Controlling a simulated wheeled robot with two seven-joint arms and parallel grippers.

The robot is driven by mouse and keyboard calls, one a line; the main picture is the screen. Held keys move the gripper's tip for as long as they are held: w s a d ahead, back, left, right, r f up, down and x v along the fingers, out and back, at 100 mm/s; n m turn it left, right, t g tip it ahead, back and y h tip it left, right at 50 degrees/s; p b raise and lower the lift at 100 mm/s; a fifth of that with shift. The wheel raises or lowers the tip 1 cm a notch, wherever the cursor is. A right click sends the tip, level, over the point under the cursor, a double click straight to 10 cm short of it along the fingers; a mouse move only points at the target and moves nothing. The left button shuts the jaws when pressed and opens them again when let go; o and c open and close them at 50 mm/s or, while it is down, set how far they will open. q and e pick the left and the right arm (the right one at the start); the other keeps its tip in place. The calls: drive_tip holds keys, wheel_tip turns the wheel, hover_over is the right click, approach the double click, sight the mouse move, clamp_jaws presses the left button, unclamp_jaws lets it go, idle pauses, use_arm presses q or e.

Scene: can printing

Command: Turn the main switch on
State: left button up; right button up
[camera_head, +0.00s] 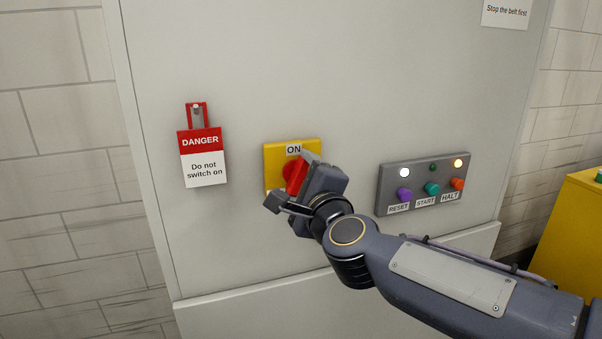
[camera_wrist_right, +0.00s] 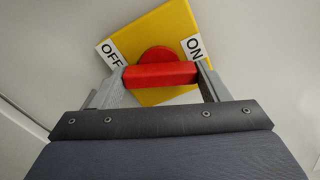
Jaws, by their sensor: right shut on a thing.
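The main switch is a red rotary handle (camera_head: 297,174) on a yellow plate (camera_head: 276,151) on the grey cabinet front. The plate's ON label (camera_head: 293,149) shows at the top. The right wrist view shows the red handle bar (camera_wrist_right: 160,75), the ON label (camera_wrist_right: 194,47) and the OFF label (camera_wrist_right: 111,55). My right gripper (camera_head: 297,180) is shut on the handle, with a finger at each side of it. In the head view the handle is tilted, its top leaning right, and partly hidden by the gripper. My left gripper is not in view.
A red and white "Do not switch on" tag (camera_head: 203,160) hangs left of the switch. A grey button box (camera_head: 418,170) with RESET, START and HALT is to the right; its white and orange lamps are lit. A yellow block (camera_head: 570,225) stands at far right.

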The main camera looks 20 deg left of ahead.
drive_tip(key=shift+n+p, duration=0.8)
drive_tip(key=shift+n, duration=1.5)
drive_tip(key=o, duration=1)
drive_tip(key=b+v, duration=0.1)
drive_tip(key=v, duration=0.6)
drive_tip(key=shift+s+d, duration=0.2)
drive_tip(key=shift+s, duration=0.15)
